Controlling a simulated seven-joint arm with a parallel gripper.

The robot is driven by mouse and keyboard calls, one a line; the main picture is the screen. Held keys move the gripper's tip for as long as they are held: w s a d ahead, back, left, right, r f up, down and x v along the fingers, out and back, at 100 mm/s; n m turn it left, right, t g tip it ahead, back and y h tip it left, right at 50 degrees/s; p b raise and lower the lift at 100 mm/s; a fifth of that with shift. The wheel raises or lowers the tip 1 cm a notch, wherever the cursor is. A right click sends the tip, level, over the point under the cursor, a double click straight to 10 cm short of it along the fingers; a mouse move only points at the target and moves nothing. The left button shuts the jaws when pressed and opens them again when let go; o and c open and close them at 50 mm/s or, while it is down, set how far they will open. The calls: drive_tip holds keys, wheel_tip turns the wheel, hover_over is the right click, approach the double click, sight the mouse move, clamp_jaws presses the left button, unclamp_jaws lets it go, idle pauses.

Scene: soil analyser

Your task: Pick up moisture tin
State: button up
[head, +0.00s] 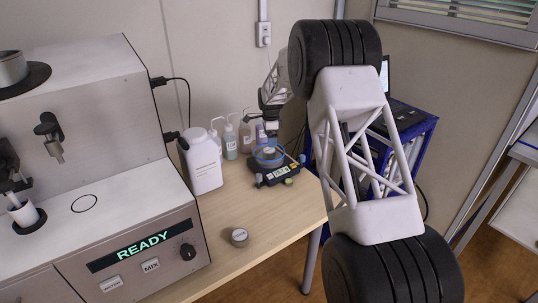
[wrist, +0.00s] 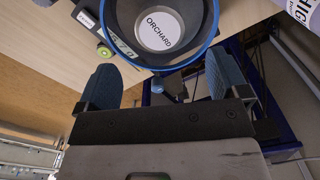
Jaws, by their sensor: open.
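My gripper (head: 270,128) hangs above the black balance (head: 280,175) at the back of the bench. Its two blue-padded fingers stand wide apart and empty in the wrist view (wrist: 163,62). A round tin (head: 268,151) sits inside the balance's blue-rimmed clear ring. In the wrist view its pale top (wrist: 160,30) reads "ORCHARD", within the blue ring (wrist: 210,38), just beyond the fingertips. I see no contact between fingers and tin. A second small grey round tin (head: 239,237) stands alone near the bench's front edge.
A white jug (head: 203,163) and several wash bottles (head: 230,142) stand left of and behind the balance. The large analyser (head: 150,245) showing "READY" fills the left. A blue cart (head: 424,140) with a laptop stands at right. The bench (head: 275,212) is clear in front of the balance.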

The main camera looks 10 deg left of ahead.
sight(270, 150)
drive_tip(key=shift+f, duration=1.25)
drive_tip(key=shift+f, duration=0.1)
drive_tip(key=shift+f, duration=2.5)
drive_tip(key=c, duration=1.1)
drive_tip(key=shift+r, duration=0.15)
